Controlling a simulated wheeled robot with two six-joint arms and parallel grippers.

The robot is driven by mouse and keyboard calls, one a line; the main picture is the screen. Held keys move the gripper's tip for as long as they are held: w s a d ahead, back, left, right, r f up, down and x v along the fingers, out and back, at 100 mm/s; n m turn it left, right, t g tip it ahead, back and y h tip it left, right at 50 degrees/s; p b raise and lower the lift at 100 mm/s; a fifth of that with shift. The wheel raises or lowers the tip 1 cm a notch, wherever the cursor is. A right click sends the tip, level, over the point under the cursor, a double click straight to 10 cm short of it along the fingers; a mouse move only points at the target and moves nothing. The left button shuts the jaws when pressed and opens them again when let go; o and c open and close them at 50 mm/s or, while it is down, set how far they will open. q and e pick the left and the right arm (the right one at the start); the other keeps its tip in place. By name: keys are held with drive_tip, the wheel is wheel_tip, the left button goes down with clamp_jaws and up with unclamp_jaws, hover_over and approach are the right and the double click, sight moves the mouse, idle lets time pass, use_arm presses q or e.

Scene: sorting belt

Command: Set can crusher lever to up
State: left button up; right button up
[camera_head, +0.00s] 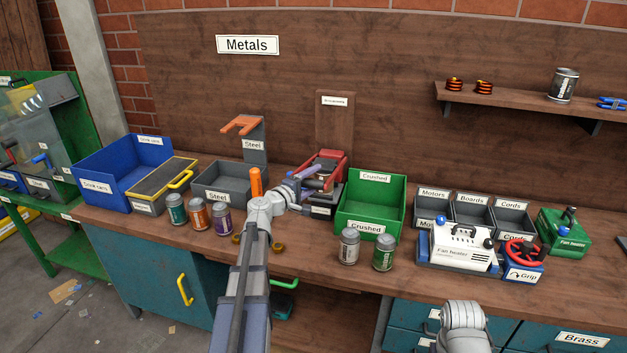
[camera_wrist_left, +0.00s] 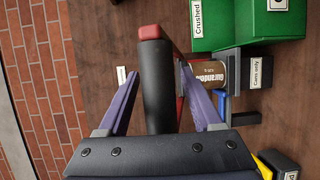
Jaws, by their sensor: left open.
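The can crusher (camera_head: 330,158) stands on the bench in front of a wooden back panel, left of the green Crushed bin. It is red and dark and partly hidden by my left gripper (camera_head: 308,181). In the left wrist view, the lever's black grip (camera_wrist_left: 157,85) with a red end lies between the two purple fingers of my left gripper (camera_wrist_left: 160,82). The fingers are open, with a gap on each side of the grip. A can (camera_wrist_left: 207,73) shows beside the lever in the crusher. The lever's exact angle is hard to tell. My right gripper is out of view.
The green Crushed bin (camera_head: 398,207) stands just right of the crusher, the grey Steel bin (camera_head: 237,203) to its left. An orange upright post (camera_head: 256,181) is close to my left wrist. Two cans (camera_head: 349,246) stand at the bench front, with several more at left.

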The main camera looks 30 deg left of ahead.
use_arm(q)
clamp_jaws()
idle(0.3)
idle(1.0)
